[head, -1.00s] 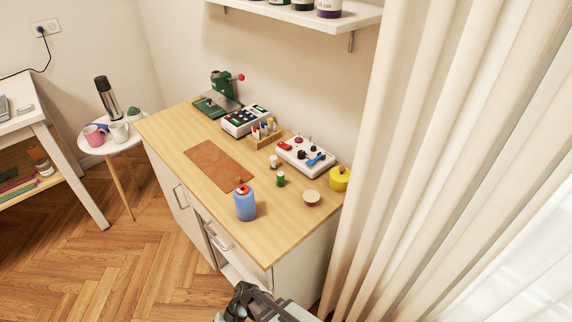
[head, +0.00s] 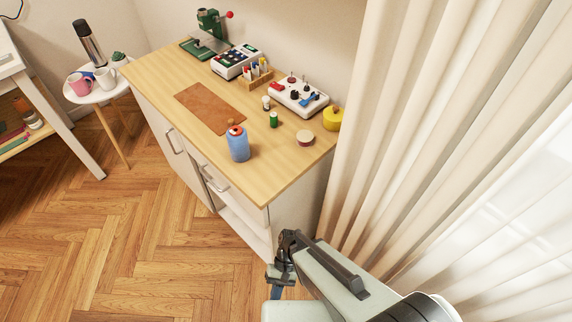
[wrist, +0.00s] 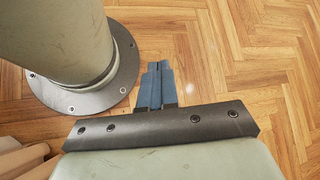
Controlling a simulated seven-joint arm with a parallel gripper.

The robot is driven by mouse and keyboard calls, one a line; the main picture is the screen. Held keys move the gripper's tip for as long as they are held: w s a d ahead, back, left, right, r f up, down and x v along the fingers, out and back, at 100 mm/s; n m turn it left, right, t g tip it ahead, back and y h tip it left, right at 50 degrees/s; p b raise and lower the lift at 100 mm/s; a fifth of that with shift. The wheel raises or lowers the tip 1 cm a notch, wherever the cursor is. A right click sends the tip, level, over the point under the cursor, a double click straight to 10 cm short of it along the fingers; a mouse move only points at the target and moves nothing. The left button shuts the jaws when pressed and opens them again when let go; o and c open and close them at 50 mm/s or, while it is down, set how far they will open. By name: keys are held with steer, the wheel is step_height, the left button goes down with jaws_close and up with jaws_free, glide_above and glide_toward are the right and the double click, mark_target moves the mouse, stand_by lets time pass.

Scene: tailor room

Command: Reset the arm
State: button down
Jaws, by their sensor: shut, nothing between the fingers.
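My gripper (head: 277,290) hangs low in front of the wooden-topped cabinet (head: 262,185), at the bottom of the head view, with part of my arm to its right. In the wrist view its two blue-grey fingers (wrist: 157,68) are together, with nothing between them, above the wooden floor. Part of my own round base shows close to the left of the fingers there.
A blue bottle (head: 238,144), brown leather sheet (head: 208,105), green spool (head: 274,120) and yellow container (head: 332,118) sit on the cabinet. A cream curtain (head: 400,130) hangs close on the right. The herringbone floor (head: 140,240) left of the gripper is clear.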

steer(key=w+d+f+t+h, duration=0.1)
steer(key=d+f, duration=0.1)
steer(key=d, duration=0.8)
steer(key=d+f+m+t+h, duration=0.1)
steer(key=d+f+h, duration=0.1)
steer(key=d, duration=0.8)
steer(key=shift+w+d+f+t, duration=0.4)
steer(key=shift+f, duration=0.2)
steer(key=shift+a, duration=0.15)
stand_by(1.1)
